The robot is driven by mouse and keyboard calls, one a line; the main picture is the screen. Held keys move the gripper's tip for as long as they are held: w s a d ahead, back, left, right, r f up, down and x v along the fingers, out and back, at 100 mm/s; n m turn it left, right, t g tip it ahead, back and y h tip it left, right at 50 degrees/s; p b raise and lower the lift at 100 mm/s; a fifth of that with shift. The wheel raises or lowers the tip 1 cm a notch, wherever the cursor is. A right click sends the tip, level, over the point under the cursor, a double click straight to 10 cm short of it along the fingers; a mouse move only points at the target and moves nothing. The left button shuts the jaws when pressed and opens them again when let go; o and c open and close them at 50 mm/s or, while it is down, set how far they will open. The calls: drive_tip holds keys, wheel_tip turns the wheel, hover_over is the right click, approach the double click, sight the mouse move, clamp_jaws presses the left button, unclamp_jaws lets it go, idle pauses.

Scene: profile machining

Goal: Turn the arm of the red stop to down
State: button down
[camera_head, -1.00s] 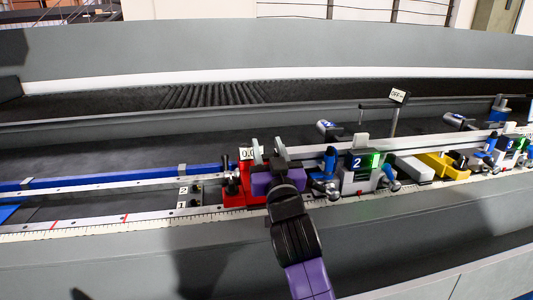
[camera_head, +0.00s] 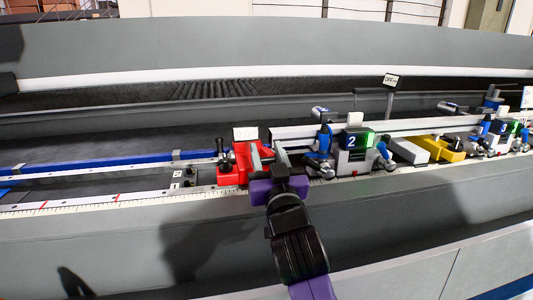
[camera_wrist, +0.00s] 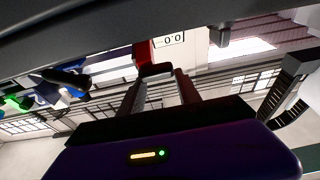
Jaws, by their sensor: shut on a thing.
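The red stop (camera_head: 230,177) sits on the rail at the middle of the head view, with a black knob and a white label plate (camera_head: 245,133) on it.
A yellow block (camera_head: 432,146) is farther right. A ruler rail (camera_head: 120,198) runs along the front. The rail left of the stop is mostly clear.

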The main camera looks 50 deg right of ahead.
drive_tip(key=shift+s+a+f+b, duration=0.15)
drive_tip(key=shift+f+b, duration=0.4)
drive_tip(key=shift+f, duration=0.35)
idle(1.9)
idle(0.4)
drive_tip(key=c, duration=0.8)
unclamp_jaws()
drive_tip(key=shift+c, duration=0.2)
drive_tip(key=shift+r, duration=0.1)
